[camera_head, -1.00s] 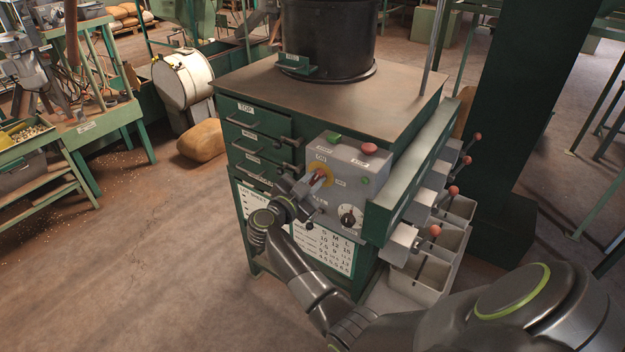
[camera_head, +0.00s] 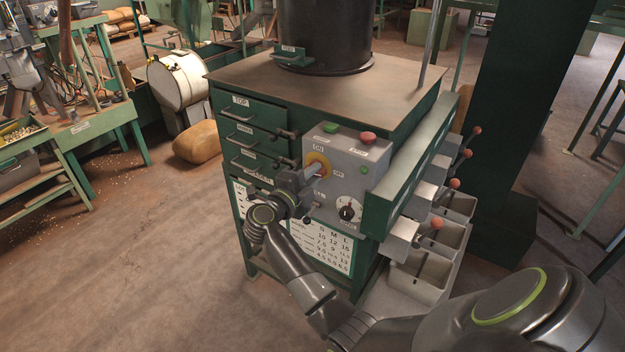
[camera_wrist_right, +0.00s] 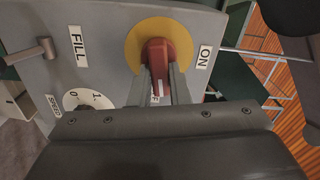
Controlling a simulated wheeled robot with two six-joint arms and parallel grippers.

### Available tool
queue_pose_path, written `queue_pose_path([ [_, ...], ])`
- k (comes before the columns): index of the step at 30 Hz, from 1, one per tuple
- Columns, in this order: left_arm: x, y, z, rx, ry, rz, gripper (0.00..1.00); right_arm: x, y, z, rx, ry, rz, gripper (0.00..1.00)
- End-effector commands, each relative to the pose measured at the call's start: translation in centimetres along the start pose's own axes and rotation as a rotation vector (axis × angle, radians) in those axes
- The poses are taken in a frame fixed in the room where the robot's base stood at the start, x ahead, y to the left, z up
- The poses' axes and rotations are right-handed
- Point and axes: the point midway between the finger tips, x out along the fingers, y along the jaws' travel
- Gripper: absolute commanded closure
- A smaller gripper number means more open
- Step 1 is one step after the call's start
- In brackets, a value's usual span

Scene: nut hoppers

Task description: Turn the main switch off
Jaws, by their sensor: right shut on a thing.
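The main switch is a red rotary handle on a yellow disc (camera_head: 317,160), on the grey control panel (camera_head: 345,183) at the cabinet's front corner. My right gripper (camera_head: 312,171) reaches it from the lower left, and its fingers partly hide it. In the right wrist view, the two fingers (camera_wrist_right: 159,72) stand on either side of the red handle (camera_wrist_right: 157,51), shut on it. The handle lies along the fingers, at right angles to the direction of the ON label (camera_wrist_right: 204,57). A label between the fingers is partly covered. My left gripper is not in view.
The panel also carries a green button (camera_head: 330,127), a red button (camera_head: 367,137) and a speed dial (camera_head: 349,209). Red-knobbed levers (camera_head: 437,222) and grey bins (camera_head: 420,275) are on the right. Drawers (camera_head: 245,137) are on the left; open floor (camera_head: 130,270) lies beyond.

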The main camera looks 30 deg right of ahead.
Motion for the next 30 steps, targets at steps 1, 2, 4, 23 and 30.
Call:
queue_pose_path([
  [1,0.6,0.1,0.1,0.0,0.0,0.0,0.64,0.0,0.3,0.1,0.031,-0.001,0.0,1.0],
  [2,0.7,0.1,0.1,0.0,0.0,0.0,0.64,0.0,0.3,0.1,0.049,-0.001,0.0,1.0],
  [4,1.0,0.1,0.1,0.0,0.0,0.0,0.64,0.0,0.3,0.1,0.087,-0.001,0.0,1.0],
  [23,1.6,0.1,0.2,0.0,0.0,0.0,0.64,0.0,0.3,0.1,0.199,-0.001,0.001,1.0],
  [30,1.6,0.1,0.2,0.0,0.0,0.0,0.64,0.0,0.3,0.1,0.198,-0.001,0.001,0.76],
])
